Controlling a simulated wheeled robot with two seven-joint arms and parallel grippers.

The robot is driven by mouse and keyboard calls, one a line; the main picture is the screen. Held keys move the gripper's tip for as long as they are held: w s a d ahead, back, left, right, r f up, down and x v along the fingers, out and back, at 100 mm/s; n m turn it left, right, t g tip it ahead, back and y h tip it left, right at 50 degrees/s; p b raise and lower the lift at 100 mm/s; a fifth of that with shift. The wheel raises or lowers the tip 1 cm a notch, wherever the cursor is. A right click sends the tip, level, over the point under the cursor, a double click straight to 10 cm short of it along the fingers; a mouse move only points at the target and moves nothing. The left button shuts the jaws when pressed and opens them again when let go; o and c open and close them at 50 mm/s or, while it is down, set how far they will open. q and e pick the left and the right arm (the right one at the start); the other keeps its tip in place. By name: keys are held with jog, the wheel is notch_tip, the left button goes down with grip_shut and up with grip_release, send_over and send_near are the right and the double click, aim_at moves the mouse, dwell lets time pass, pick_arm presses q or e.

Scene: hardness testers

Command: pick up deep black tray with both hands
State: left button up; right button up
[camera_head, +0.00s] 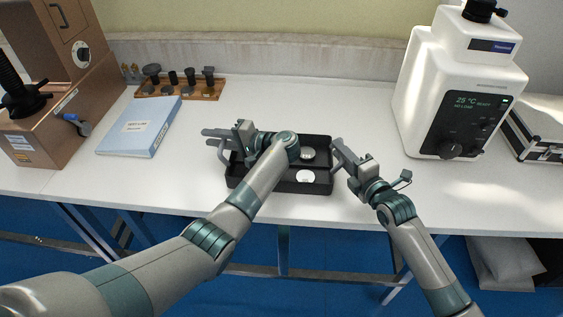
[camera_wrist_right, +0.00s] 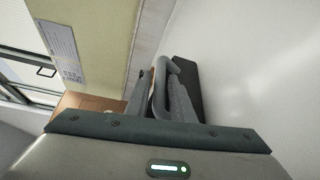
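The deep black tray (camera_head: 318,187) sits on the white table, with grey loop handles at its left and right ends. A pale round disc (camera_head: 305,176) and a darker round piece (camera_head: 308,154) lie in it. My left gripper (camera_head: 212,137) is open at the tray's left end, just above the left handle (camera_head: 224,153); its forearm hides part of the tray. My right gripper (camera_head: 339,157) is at the right end. In the right wrist view its fingers (camera_wrist_right: 160,95) stand apart on either side of the right handle (camera_wrist_right: 159,88), beside the tray's dark wall (camera_wrist_right: 187,70).
A blue binder (camera_head: 138,127) and a wooden rack (camera_head: 180,88) with dark pieces are at the left, near a brown tester (camera_head: 75,95). A white tester (camera_head: 455,85) and a case (camera_head: 535,130) stand at the right. The table behind the tray is clear.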

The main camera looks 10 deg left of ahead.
pick_arm(q)
jog(key=shift+c, duration=0.6)
pick_arm(e)
jog(key=shift+c, duration=0.6)
pick_arm(q)
grip_shut()
pick_arm(e)
grip_shut()
